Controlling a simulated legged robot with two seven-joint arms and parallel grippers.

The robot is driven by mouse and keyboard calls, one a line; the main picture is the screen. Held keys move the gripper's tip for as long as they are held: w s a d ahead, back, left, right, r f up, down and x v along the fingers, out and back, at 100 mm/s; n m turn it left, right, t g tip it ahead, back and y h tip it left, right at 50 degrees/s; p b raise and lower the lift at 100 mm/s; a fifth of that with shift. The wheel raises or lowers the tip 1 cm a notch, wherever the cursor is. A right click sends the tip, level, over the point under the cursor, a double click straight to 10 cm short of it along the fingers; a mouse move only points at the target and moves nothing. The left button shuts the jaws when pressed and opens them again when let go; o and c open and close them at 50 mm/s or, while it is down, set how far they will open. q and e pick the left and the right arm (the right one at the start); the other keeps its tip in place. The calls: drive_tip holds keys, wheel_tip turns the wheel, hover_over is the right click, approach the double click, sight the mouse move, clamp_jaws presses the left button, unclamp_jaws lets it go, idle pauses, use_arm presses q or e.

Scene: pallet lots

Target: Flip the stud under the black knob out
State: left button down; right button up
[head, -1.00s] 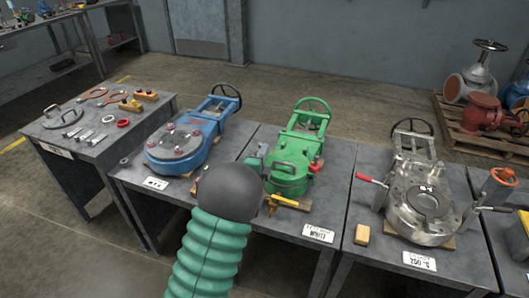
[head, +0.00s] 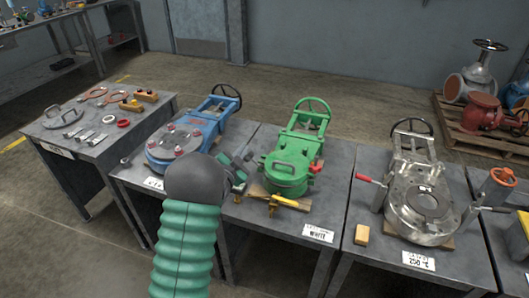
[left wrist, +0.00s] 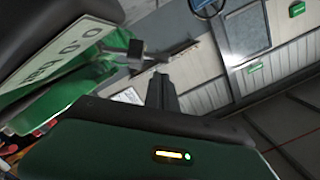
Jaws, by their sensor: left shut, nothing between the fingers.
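The green valve (head: 289,172) stands on a wooden base on the middle table. It has a round lid with a handle, a red knob (head: 317,168) at its right and yellow-handled parts (head: 284,201) at its front. I cannot make out a black knob or the stud under it. My left gripper (head: 242,164) is shut and empty, just left of the green valve and apart from its lid. My dark wrist joint hides part of it. In the left wrist view, the dark fingers (left wrist: 160,92) show beyond the green gripper body. My right gripper is not in view.
A blue valve (head: 185,140) stands left of my gripper, close to my arm. The left table (head: 85,145) holds loose rings and tools.

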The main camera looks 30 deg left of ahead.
use_arm(q)
drive_tip(key=s+a+f+n+h+p, duration=0.1)
drive_tip(key=a+f+n, duration=0.2)
drive_tip(key=n, duration=0.4)
drive_tip(key=shift+a+f+n, duration=0.35)
drive_tip(key=shift+f+n, duration=0.05)
drive_tip(key=shift+f, duration=0.5)
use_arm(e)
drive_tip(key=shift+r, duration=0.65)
